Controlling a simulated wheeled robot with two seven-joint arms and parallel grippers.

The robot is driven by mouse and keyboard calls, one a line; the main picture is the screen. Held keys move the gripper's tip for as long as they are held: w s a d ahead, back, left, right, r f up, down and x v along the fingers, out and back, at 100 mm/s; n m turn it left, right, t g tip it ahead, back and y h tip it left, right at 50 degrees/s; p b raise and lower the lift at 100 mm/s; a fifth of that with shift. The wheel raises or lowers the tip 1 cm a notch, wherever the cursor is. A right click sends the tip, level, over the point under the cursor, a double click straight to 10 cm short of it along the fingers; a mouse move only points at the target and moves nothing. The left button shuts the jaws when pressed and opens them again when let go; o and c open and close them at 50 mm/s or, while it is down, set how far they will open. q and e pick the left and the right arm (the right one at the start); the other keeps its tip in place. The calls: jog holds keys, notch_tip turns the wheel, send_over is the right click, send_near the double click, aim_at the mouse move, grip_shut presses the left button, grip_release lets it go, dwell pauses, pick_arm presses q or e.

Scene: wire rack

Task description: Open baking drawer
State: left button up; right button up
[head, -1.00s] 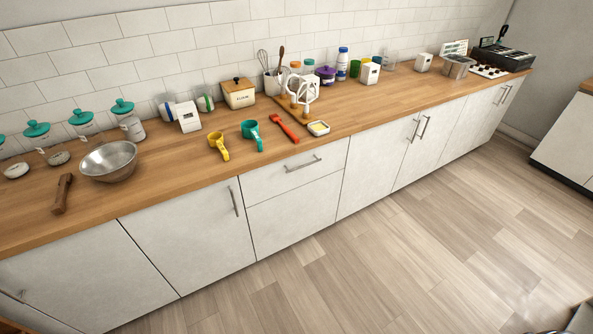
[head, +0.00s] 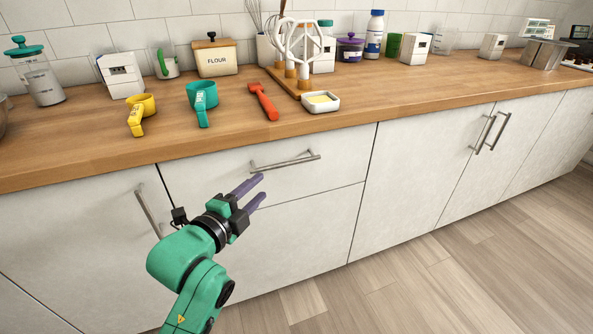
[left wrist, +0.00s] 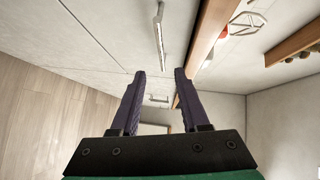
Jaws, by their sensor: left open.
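The closed drawer (head: 345,158) is a flat white front under the wooden counter, with a horizontal metal bar handle (head: 285,161). In the left wrist view a bar handle (left wrist: 158,35) lies beyond the fingertips, in line with the gap between them. My left gripper (head: 263,187) has green and black parts and two purple fingers, apart and empty. In the head view its fingertips appear just below the left end of the drawer handle; it holds nothing. The fingers also show in the left wrist view (left wrist: 160,75). Contact with the handle is not visible. My right gripper is out of view.
A door with a vertical handle (head: 147,213) is left of the drawer. A second panel (head: 300,230) is below it. On the counter (head: 350,115) above stand a yellow cup (head: 141,107), a teal cup (head: 202,95), a red utensil (head: 263,101) and a white dish (head: 320,102).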

aim_at(284, 165)
pick_arm(q)
jog(key=b+x, duration=0.1)
jog(key=x, duration=1.2)
jog(key=shift+w+r, duration=0.1)
jog(key=shift+w, duration=0.05)
grip_shut()
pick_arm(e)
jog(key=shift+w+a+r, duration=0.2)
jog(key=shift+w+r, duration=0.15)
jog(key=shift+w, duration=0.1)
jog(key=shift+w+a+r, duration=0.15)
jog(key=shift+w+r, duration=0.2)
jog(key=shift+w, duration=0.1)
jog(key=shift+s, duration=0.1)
